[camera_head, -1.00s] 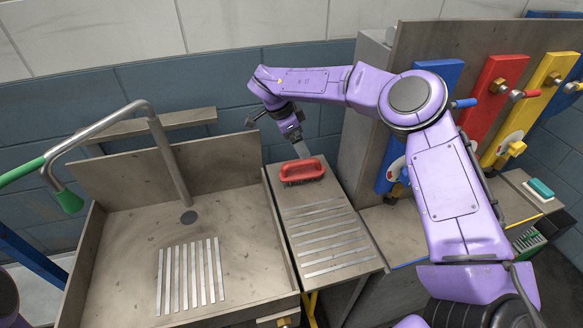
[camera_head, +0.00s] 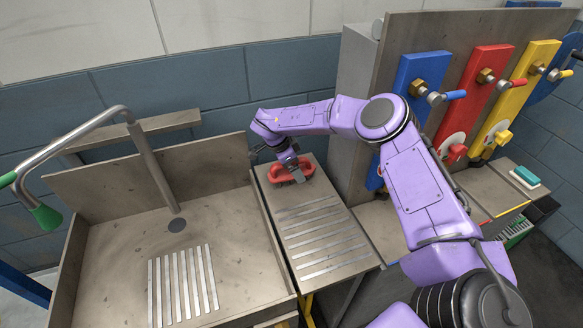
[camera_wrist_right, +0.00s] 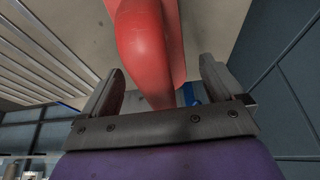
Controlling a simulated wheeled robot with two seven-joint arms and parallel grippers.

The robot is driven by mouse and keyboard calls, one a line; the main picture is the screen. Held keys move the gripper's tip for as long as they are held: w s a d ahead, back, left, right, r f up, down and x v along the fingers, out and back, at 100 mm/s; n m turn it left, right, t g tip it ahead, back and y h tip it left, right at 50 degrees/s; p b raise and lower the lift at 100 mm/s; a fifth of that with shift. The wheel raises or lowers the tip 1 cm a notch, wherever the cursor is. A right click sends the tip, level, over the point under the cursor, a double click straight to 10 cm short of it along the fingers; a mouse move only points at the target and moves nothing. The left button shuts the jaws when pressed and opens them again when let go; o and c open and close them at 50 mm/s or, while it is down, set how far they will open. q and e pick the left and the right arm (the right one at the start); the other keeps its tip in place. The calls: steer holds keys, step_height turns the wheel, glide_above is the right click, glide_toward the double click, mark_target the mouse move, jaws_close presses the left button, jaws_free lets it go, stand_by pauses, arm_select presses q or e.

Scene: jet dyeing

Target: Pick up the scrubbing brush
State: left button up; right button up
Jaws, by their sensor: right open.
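The scrubbing brush (camera_head: 307,167) has a red loop handle and dark bristles. It sits at the back of the slatted metal drainboard, right of the sink. My right gripper (camera_head: 294,173) is at the brush from above and partly covers it. In the right wrist view, the red handle (camera_wrist_right: 145,45) passes between the two spread fingers of my right gripper (camera_wrist_right: 163,78). Gaps show beside the handle, so the fingers are open around it and not clamped. The bristles are hidden in the wrist view. My left gripper is not in view.
The metal sink (camera_head: 110,262) with a bent pipe tap (camera_head: 150,165) lies on the left. Blue, red and yellow valve panels (camera_head: 480,95) stand on the right. A teal block (camera_head: 525,176) lies on the right ledge. The front drainboard slats (camera_head: 325,245) are clear.

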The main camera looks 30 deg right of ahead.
steer(key=shift+f, duration=0.15)
steer(key=c, duration=1.2)
